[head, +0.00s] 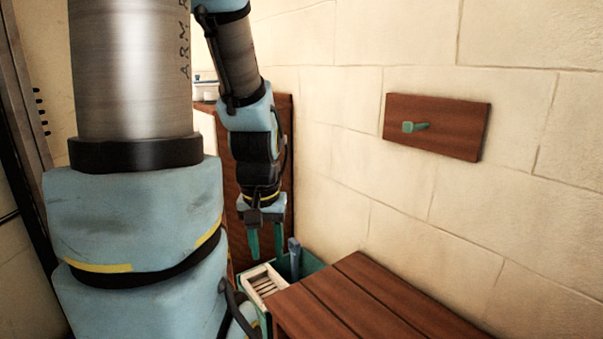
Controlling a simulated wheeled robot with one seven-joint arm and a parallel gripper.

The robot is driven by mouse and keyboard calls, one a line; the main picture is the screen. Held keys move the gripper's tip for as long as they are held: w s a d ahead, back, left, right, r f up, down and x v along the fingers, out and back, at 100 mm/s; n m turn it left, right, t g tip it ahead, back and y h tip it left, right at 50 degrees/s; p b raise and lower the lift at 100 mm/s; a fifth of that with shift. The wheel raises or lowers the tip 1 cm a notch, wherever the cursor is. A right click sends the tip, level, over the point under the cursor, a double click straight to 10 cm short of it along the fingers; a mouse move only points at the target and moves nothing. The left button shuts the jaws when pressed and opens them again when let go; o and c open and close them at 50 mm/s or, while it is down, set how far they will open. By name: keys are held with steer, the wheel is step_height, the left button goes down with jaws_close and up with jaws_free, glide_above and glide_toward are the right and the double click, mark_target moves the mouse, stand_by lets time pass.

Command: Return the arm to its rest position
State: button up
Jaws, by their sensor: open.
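My gripper (266,241) hangs pointing down in the head view, left of centre. Its two green fingers are apart, with nothing seen between them. It is above or just in front of a green bin (313,264); I cannot tell the exact depth. My arm's large blue and grey links fill the left of the view and hide much behind them.
The bin holds a pale slatted object (264,283) and a blue-grey upright handle (294,257). A slatted wooden bench (365,300) stands at the front. A wooden board (455,128) with a green peg (414,127) is on the stone wall. A brown panel (284,135) stands behind my gripper.

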step_height(320, 180, up, 20)
steer(key=p, duration=1.8)
steer(key=shift+r, duration=0.15)
